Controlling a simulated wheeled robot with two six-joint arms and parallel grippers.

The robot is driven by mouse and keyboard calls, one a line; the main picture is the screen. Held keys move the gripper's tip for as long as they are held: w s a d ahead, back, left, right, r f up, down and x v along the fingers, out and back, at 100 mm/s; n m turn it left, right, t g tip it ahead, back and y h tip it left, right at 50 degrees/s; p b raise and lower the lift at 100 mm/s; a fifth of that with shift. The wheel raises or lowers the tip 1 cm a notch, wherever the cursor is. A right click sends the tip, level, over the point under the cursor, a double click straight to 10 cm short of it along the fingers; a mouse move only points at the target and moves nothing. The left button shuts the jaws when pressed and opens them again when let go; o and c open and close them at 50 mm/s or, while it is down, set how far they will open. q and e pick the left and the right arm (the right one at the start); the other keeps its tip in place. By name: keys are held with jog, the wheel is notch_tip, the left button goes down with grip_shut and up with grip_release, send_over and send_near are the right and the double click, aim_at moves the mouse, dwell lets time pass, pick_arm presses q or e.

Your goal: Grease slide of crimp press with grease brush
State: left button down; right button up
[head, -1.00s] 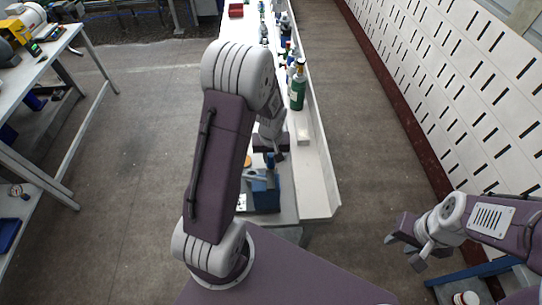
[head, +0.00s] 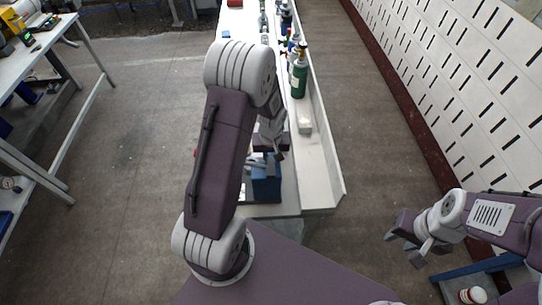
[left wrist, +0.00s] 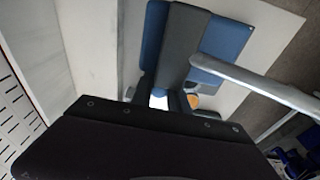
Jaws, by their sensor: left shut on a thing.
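The crimp press (head: 266,188) is a blue block with a grey upper part, standing at the near end of the long white bench. In the left wrist view the press (left wrist: 222,38) shows as blue parts beside a dark grey bar. My left gripper (head: 279,150) is low over the press, partly behind my own arm. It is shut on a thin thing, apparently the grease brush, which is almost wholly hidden. I cannot tell whether the brush touches the slide. My right gripper (head: 416,248) is open and empty, off to the right of the bench.
A slotted white wall is on the right, another table (head: 52,45) on the left.

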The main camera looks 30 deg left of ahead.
pick_arm(q)
jog(key=shift+f+b, duration=0.6)
dwell(0.7)
dwell(0.4)
jog(key=shift+w+a, duration=0.2)
jog(key=shift+w, duration=0.15)
jog(key=shift+w+a+p, duration=0.25)
jog(key=shift+w+p, duration=0.1)
jog(key=shift+w+a+p, duration=0.3)
jog(key=shift+w+p, duration=0.05)
jog(key=shift+w, duration=0.2)
jog(key=shift+w+a, duration=0.2)
jog(key=shift+w, duration=0.1)
jog(key=shift+w+a, duration=0.45)
jog(key=shift+w, duration=0.3)
